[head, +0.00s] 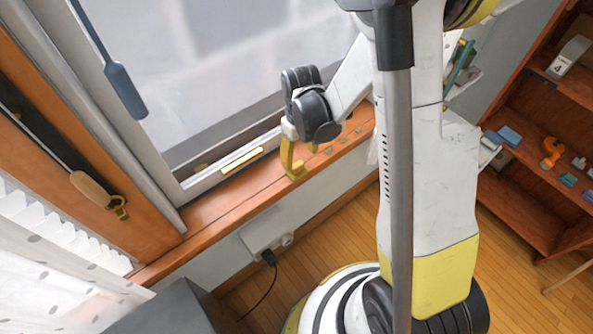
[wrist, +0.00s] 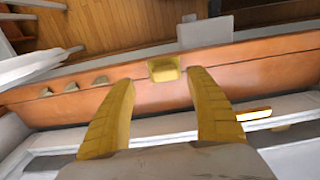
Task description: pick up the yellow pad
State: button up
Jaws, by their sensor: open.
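The yellow pad (wrist: 164,69) is a small yellow block at the edge of the orange-brown windowsill in the wrist view. My gripper (wrist: 158,80) has two yellow fingers spread wide with nothing between them. In the picture the pad shows between and just beyond the fingertips, nearer the right one. No contact shows. In the head view my gripper (head: 293,163) reaches down over the sill beneath the window. There the yellow of the fingers and of the pad run together, so I cannot tell them apart.
Several small tan half-round pieces (wrist: 100,80) lie along the windowsill (head: 225,200). A pale yellow strip (head: 242,159) sits on the window frame. A socket box with a plug (head: 268,240) is on the wall below. A wooden shelf (head: 540,175) with small objects stands right.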

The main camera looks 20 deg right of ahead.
aim_at(297, 165)
jog(key=f+b, duration=0.1)
jog(key=f, duration=0.2)
jog(key=f+b, duration=0.1)
jog(key=f, duration=0.1)
jog(key=shift+a+f+b, duration=0.1)
jog(key=shift+a+b, duration=0.25)
jog(key=shift+a, duration=0.05)
jog(key=c, duration=1.2)
